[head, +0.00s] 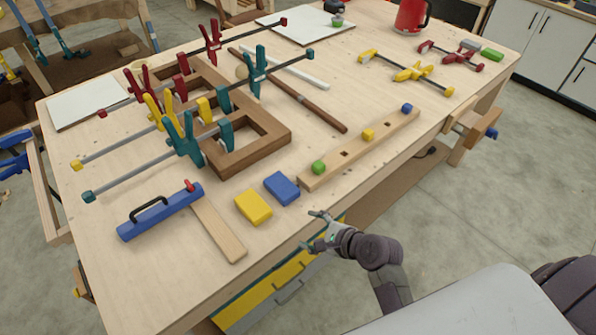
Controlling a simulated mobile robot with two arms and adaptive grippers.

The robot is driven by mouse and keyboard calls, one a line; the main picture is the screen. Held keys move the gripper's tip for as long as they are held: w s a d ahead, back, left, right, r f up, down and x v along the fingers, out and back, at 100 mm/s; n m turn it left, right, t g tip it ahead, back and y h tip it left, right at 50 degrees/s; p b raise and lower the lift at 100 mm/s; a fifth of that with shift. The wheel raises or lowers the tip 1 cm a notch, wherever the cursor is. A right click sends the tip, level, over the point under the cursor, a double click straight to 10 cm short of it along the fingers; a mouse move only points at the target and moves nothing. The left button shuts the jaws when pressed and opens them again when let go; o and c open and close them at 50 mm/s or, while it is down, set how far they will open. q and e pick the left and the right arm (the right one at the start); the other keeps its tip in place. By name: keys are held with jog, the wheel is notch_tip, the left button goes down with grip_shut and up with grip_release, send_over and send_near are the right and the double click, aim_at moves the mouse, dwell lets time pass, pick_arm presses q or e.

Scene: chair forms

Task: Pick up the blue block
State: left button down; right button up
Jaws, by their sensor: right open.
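The blue block (281,188) lies flat on the wooden workbench (330,180), near its front edge. A yellow block (253,206) lies just left of it. My right gripper (309,230) is at the bench's front edge, below and to the right of the blue block in the head view. Its fingers are spread, with nothing between them, and it is apart from the block. My left gripper is not in view.
A wooden strip with green, yellow and blue knobs (366,147) lies right of the blue block. Clamps hold a wooden frame (255,152) behind it. A red kettle (411,15) stands far back.

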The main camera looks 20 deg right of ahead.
aim_at(287, 190)
jog(key=w+m+t+b, duration=0.1)
jog(key=w+m+b, duration=0.1)
jog(key=w+m, duration=0.2)
jog(key=w+m+t+b, duration=0.1)
jog(key=w+m+b, duration=0.2)
jog(key=w, duration=0.4)
jog(key=shift+w+f+m+t+b, duration=0.1)
jog(key=shift+m+t+b, duration=0.3)
jog(key=shift+m, duration=0.5)
jog(key=shift+w+a, duration=0.15)
jog(key=shift+w, duration=0.05)
jog(key=b+x, duration=0.5)
jog(key=shift+f+b, duration=0.15)
jog(key=shift+b, duration=0.25)
jog(key=shift+w, duration=0.15)
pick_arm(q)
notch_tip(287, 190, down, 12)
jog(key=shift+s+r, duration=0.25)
